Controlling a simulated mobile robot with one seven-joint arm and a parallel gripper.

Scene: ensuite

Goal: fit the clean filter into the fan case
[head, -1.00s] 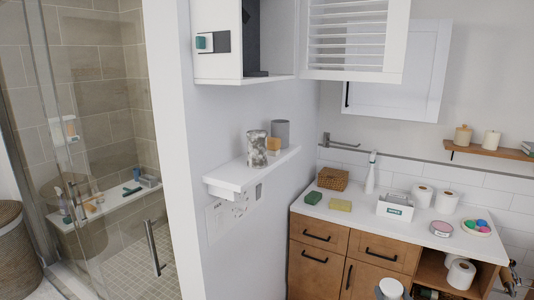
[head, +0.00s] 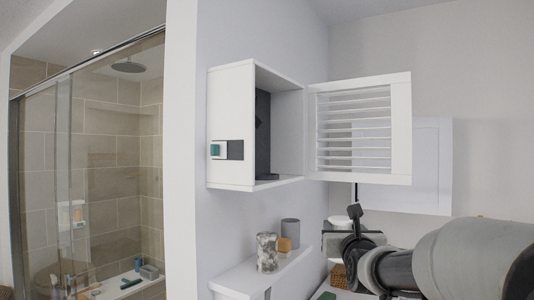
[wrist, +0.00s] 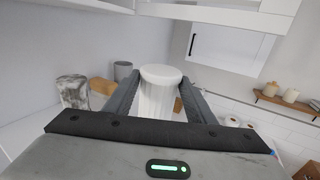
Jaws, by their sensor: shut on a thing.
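The fan case (head: 231,125) is a white box on the wall in the head view. Its louvred door (head: 354,130) stands open to the right, and a dark panel shows inside. My gripper (wrist: 160,84) is shut on a white ribbed cylinder, which looks like the clean filter (wrist: 159,100), held upright between the two dark fingers in the wrist view. In the head view my gripper (head: 354,232) is below the open door, to the right of and lower than the case. The filter's top (head: 340,222) shows there, partly hidden by the gripper.
A wall shelf (head: 238,280) below the case holds a speckled jar (head: 267,253), a grey cup (head: 290,232) and a tan block (head: 285,245). A white cupboard door (head: 428,165) is behind the louvred door. The glass shower (head: 90,180) is at left.

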